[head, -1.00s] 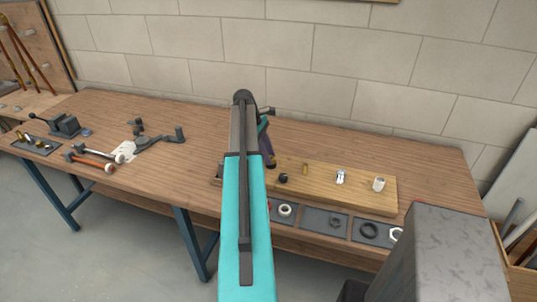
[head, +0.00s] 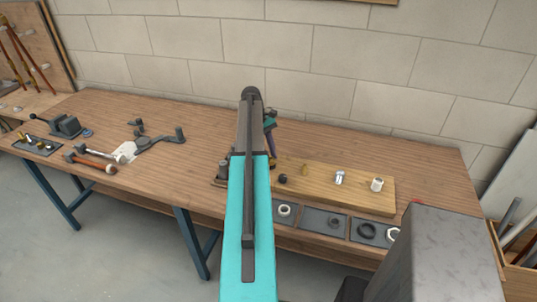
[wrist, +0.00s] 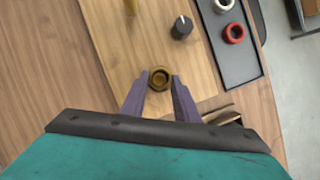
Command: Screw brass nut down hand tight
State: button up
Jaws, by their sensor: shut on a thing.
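The brass nut (wrist: 159,78) is a round ring with a dark centre in the wrist view, over the light wooden board (wrist: 153,40). My gripper (wrist: 160,76) has its two purple fingers on either side of the nut, shut on it. The nut's threads and whatever lies beneath it are hidden, so I cannot tell how deep it sits.
On the board stand a black-capped fitting (wrist: 182,27), a brass stub (head: 305,169), a chrome fitting (head: 340,178) and a white fitting (head: 377,185). A dark tray (wrist: 238,68) with a white ring (wrist: 222,5) and a red ring (wrist: 233,33) lies alongside.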

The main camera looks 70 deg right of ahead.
jog(key=o, duration=2)
jog(key=shift+c, duration=0.2)
jog(key=shift+r+p, duration=1.55)
jog(key=shift+r, duration=1)
jog(key=shift+c, duration=0.3)
